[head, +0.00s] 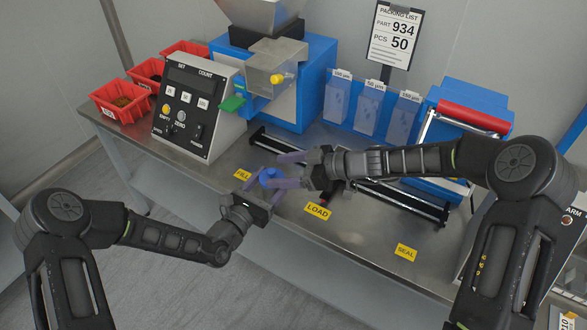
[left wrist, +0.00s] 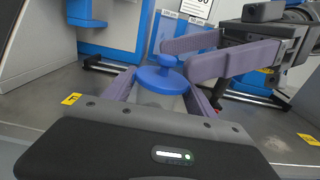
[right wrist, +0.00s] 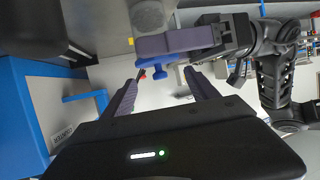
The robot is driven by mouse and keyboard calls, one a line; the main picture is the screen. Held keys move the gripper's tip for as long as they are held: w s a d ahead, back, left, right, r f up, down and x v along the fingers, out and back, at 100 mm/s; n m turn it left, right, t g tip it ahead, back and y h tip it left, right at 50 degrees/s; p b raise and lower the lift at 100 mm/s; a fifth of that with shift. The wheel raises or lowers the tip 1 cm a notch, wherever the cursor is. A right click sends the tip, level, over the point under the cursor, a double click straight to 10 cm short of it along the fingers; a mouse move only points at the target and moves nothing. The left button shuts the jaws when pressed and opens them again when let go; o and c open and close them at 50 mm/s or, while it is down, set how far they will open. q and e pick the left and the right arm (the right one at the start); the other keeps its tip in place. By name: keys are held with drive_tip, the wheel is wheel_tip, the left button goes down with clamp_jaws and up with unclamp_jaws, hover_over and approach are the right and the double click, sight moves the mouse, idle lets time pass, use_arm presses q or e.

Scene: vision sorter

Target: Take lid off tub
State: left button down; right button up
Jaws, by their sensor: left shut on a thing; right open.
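The tub (left wrist: 158,98) is a pale, see-through round pot with a blue lid (left wrist: 163,80) that has a blue knob on top. The lid sits on the tub; it shows in the head view (head: 268,177) below the hopper machine. My left gripper (head: 266,190) is shut on the tub's body, with one finger on each side below the lid. My right gripper (head: 289,171) reaches in from the right, open, its fingers near the height of the knob. In the right wrist view the blue lid (right wrist: 163,60) lies ahead, between the open fingers. The tub's lower part is mostly hidden.
A grey counter box (head: 198,105) and a blue machine (head: 300,95) stand behind, with red bins (head: 122,101) at the left. A black rail (head: 410,202) and a blue sealer (head: 450,135) are on the right. The bench front near the LOAD label (head: 317,211) is clear.

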sight(272, 170)
drive_tip(key=shift+x, duration=1.7)
drive_tip(key=c, duration=1)
drive_tip(key=shift+d+f, duration=0.1)
drive_tip(key=shift+f, duration=0.05)
clamp_jaws()
drive_tip(key=shift+f, duration=0.1)
